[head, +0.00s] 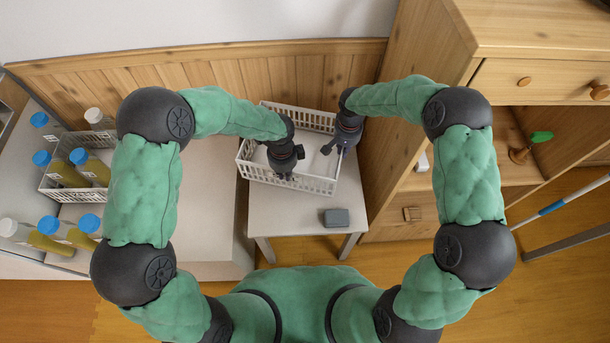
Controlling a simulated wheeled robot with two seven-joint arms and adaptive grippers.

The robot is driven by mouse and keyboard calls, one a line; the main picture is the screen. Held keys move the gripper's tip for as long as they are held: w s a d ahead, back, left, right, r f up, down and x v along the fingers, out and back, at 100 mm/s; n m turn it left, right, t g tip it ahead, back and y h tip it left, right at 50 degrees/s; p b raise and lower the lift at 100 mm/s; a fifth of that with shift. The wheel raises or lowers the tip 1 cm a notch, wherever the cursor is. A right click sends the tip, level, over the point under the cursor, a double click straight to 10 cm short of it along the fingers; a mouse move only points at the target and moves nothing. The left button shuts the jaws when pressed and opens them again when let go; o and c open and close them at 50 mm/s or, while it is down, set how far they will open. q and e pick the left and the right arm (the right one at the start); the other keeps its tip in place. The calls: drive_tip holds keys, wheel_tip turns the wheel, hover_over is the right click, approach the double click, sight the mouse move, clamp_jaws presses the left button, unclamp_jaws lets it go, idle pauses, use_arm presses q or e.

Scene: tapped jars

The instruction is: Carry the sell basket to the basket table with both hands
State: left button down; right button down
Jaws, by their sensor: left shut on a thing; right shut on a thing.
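The white slatted basket (312,184) is at the centre of the head view, over the small pale table (290,218) by the wooden wall. Its visible inside looks empty. My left gripper (286,174) is shut on the basket at its near side. My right gripper (334,151) is shut on the basket at its right side. The fingertips are small and partly hidden by the gripper bodies. I cannot tell whether the basket rests on the table or is slightly above it.
A grey block (336,217) lies on the table's front right. At left, a long pale counter (205,215) bears bottles and another white crate (50,188) holding bottles. A wooden cabinet (440,203) stands close on the right, with a green-topped object (541,137) on its shelf.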

sight(286, 187)
use_arm(q)
drive_tip(key=shift+f, duration=0.3)
use_arm(e)
drive_tip(key=shift+f, duration=0.25)
